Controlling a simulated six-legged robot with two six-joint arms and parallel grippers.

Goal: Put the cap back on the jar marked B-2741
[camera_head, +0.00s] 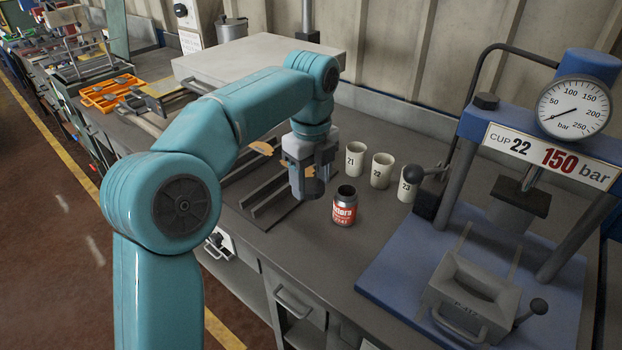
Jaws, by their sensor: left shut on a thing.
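The jar (344,210) stands upright on the bench, a dark metal jar with a red label. Its top shows a dark open mouth. The small print on the label is only partly readable. My right gripper is not in view.
Cups marked 21 (355,159), 22 (381,172) and 23 (407,186) stand behind the jar. A blue press (468,125) with a gauge stands at right. A dark rack (268,200) lies left of the gripper. Bare bench is in front of the jar.

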